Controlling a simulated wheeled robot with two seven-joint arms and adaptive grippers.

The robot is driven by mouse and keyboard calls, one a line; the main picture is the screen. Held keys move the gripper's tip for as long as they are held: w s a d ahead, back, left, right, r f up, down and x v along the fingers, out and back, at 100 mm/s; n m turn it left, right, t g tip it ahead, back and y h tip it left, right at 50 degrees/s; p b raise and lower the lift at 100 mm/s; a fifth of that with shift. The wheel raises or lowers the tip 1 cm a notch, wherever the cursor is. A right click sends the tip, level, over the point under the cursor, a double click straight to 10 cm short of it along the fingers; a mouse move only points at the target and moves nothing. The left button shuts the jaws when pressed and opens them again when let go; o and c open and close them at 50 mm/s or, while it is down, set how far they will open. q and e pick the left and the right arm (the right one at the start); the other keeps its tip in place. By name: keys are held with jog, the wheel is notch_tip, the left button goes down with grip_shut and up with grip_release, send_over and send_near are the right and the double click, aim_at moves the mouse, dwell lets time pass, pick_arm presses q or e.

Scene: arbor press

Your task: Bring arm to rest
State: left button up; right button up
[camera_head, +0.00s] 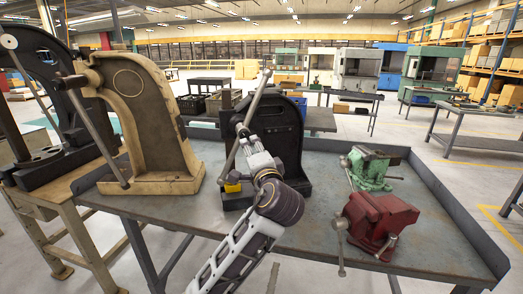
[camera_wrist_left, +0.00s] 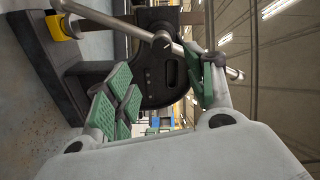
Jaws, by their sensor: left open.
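The black arbor press (camera_head: 287,135) stands on the grey metal table in the middle of the head view. Its long lever (camera_head: 257,100) slants from upper right to lower left, and a yellow piece (camera_head: 232,187) sits at its base. My left gripper (camera_head: 248,147) is in front of the press, close to the lever. In the left wrist view my open gripper (camera_wrist_left: 163,90) has green-padded fingers spread apart, with the press body (camera_wrist_left: 160,65) behind them. The lever (camera_wrist_left: 130,25) crosses beyond the fingers; I cannot tell whether one touches it. My right gripper is out of view.
A beige press (camera_head: 145,120) stands left of the black one, and another dark press (camera_head: 50,90) is at the far left. A red vise (camera_head: 378,222) and a green vise (camera_head: 370,168) are on the right of the grey table (camera_head: 420,225). The table front right has free room.

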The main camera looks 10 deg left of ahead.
pick_arm(q)
jog(key=s+a+f+n+g+h, duration=0.2)
jog(key=s+f+g, duration=0.15)
jog(key=f, duration=0.85)
jog(key=s+a+f+n+g+h, duration=0.1)
jog(key=s+a+f+g+h, duration=0.2)
jog(key=f, duration=0.9)
jog(key=s+a+f+n+g+h, duration=0.1)
jog(key=s+f+n+g+h, duration=0.15)
jog(key=s+f, duration=0.8)
jog(key=s+a+f+n+g+h, duration=0.1)
jog(key=s+f+n+g, duration=0.15)
jog(key=s+f, duration=0.75)
jog(key=s+f+g, duration=0.1)
jog(key=s+f, duration=0.1)
jog(key=f, duration=1.3)
jog(key=s+f+g, duration=0.1)
jog(key=s+f, duration=0.2)
jog(key=f, duration=1.2)
jog(key=s+a+f, duration=0.2)
jog(key=s+f, duration=0.8)
jog(key=s, duration=0.1)
jog(key=s+a+f+g, duration=0.1)
jog(key=s+a+f, duration=0.2)
jog(key=s+f, duration=0.6)
jog(key=shift+s+a+f+m, duration=0.2)
jog(key=shift+s+f+m, duration=0.15)
jog(key=shift+s, duration=0.5)
